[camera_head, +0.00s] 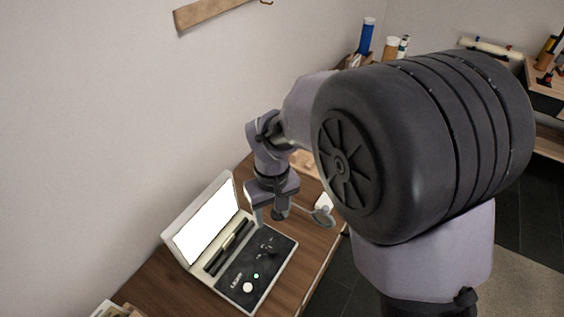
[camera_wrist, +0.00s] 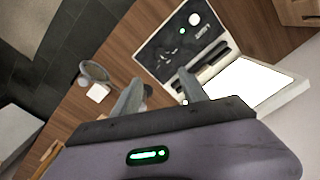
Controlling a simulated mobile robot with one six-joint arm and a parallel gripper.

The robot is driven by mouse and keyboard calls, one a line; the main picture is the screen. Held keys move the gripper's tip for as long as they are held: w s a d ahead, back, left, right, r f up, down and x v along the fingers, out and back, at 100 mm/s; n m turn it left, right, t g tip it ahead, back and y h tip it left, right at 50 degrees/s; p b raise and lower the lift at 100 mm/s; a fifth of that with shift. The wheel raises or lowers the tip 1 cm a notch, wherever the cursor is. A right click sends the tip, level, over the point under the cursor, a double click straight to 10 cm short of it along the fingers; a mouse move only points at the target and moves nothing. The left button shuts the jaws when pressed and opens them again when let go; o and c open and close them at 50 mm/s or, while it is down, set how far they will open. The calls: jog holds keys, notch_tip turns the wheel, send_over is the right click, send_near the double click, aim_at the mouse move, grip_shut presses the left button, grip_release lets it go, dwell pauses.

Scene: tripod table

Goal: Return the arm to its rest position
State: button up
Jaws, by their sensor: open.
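My gripper (camera_head: 268,212) hangs from my arm above the back right part of an open case in the head view. In the wrist view my gripper (camera_wrist: 160,92) shows two grey fingers spread apart with nothing between them. The open case (camera_head: 264,286) has a black panel with a white round knob, a small green light and dark slots. Its raised lid (camera_head: 207,220) holds a bright white screen. In the wrist view the case (camera_wrist: 180,42) lies beyond the fingertips. My large dark arm joint hides part of the room in the head view.
The case stands on a brown wooden table (camera_head: 150,290) against a pale wall. A round mirror-like object (camera_head: 322,217) stands right of my gripper. A blue bottle (camera_head: 366,36) and other containers stand at the back. A wooden rail (camera_head: 210,12) hangs on the wall.

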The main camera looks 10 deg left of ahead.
jog(key=s+d+r+m+t+y+b, duration=0.15)
jog(key=d+r+m, duration=0.25)
jog(key=d+r, duration=0.4)
jog(key=s+d+r+m+t+b, duration=0.3)
jog(key=s+d+m, duration=0.4)
jog(key=s+d, duration=0.4)
notch_tip(320, 180, up, 2)
jog(key=shift+s+r+m+t+b, duration=0.1)
jog(key=shift+s+m+t+b, duration=0.25)
jog(key=shift+t, duration=0.4)
jog(key=shift+d, duration=0.1)
